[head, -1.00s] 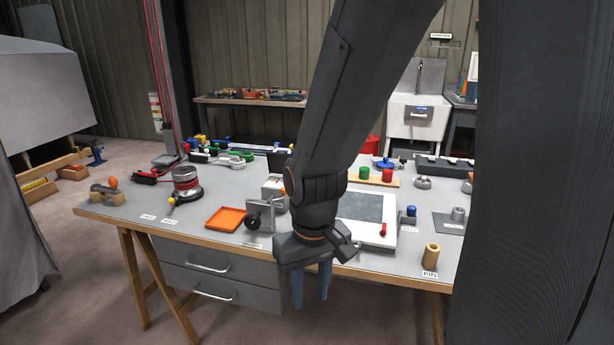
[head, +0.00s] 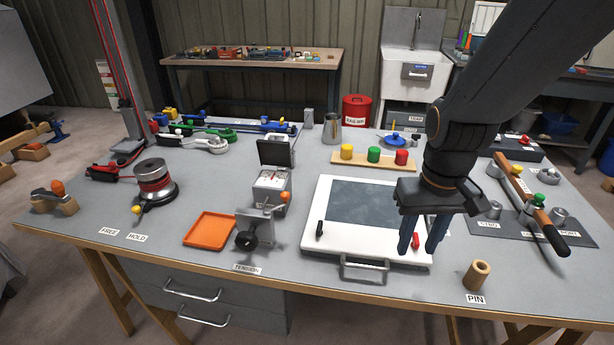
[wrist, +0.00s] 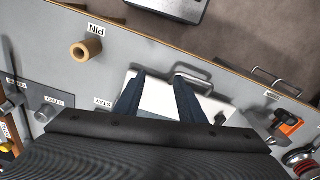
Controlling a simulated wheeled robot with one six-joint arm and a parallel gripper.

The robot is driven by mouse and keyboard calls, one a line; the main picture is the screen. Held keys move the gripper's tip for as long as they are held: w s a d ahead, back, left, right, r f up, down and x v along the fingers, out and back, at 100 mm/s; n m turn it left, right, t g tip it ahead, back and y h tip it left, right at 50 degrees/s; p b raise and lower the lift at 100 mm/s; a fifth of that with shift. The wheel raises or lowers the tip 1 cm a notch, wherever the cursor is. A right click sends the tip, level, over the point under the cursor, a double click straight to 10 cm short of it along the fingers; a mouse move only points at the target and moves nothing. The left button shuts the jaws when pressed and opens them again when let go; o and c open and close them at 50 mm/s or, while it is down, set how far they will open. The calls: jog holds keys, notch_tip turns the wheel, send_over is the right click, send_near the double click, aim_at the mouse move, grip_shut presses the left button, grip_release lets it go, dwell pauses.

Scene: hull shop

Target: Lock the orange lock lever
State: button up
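An orange ball-ended lever (head: 285,197) shows beside the grey tension block (head: 258,226), left of the middle of the bench. Another orange knob (head: 58,187) tops a wooden piece at the far left. No label I can read marks either as the lock lever. My gripper (head: 421,246) points down over the right front part of the white framed panel (head: 365,187), well right of the orange lever. Its two blue fingers are apart with nothing between them. In the wrist view my gripper (wrist: 158,88) is over the white panel, and the orange lever cannot be made out clearly.
An orange tray (head: 210,229) and a cable drum (head: 153,182) are left of the tension block. A red handle (head: 416,240) is near my fingers. A wooden pin (head: 477,274) stands at the right front. Free bench lies behind the orange tray.

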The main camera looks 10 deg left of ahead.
jog(key=w+a+r+n, duration=0.2)
jog(key=w+a+r, duration=0.1)
jog(key=a, duration=0.6)
jog(key=w+a+r+n+p, duration=0.1)
jog(key=w+a+r+n, duration=0.2)
jog(key=a, duration=0.6)
jog(key=w+a+r+n+p, duration=0.1)
jog(key=w+a+r+n, duration=0.2)
jog(key=w+a, duration=0.3)
jog(key=shift+w+a+r+g, duration=0.1)
jog(key=shift+a+g, duration=0.2)
jog(key=shift+a, duration=1.85)
notch_tip(320, 180, down, 8)
jog(key=shift+r+p, duration=0.15)
jog(key=shift+p, duration=0.9)
grip_shut()
